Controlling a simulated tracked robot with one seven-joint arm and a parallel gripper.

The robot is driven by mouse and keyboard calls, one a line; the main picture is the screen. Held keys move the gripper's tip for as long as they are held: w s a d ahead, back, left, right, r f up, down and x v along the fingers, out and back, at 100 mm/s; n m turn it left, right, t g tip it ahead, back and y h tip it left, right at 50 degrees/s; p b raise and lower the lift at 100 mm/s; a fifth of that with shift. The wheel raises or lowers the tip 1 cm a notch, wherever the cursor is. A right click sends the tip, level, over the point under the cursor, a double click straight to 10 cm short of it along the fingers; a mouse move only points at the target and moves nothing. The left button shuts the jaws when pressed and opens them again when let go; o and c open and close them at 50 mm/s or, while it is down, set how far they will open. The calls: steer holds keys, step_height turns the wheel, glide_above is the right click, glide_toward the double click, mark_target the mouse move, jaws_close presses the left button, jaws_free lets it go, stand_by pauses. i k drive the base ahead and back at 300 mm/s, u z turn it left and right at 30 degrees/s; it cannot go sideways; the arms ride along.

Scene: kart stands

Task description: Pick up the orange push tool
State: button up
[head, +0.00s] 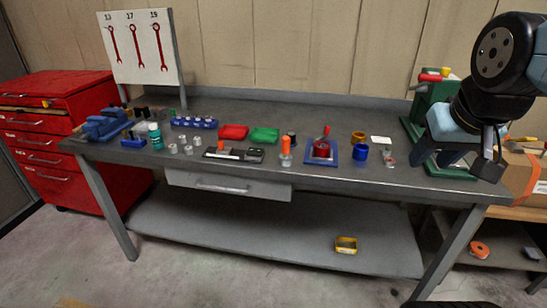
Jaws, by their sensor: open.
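The orange push tool (286,146) stands upright near the front middle of the grey workbench (240,166), its orange handle on a pale base. My gripper (455,167) hangs over the right end of the bench, far to the right of the tool. Its dark fingers are apart, with no held thing visible between them. They partly cover a green machine at that end.
A blue tray (311,158) with a red-topped piece stands just right of the tool. Blue (361,153) and yellow cups stand farther right. A green machine (420,105) blocks the right end.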

mark_target(285, 158)
steer(key=z, duration=0.15)
steer(key=i, duration=0.9)
steer(key=u, duration=0.05)
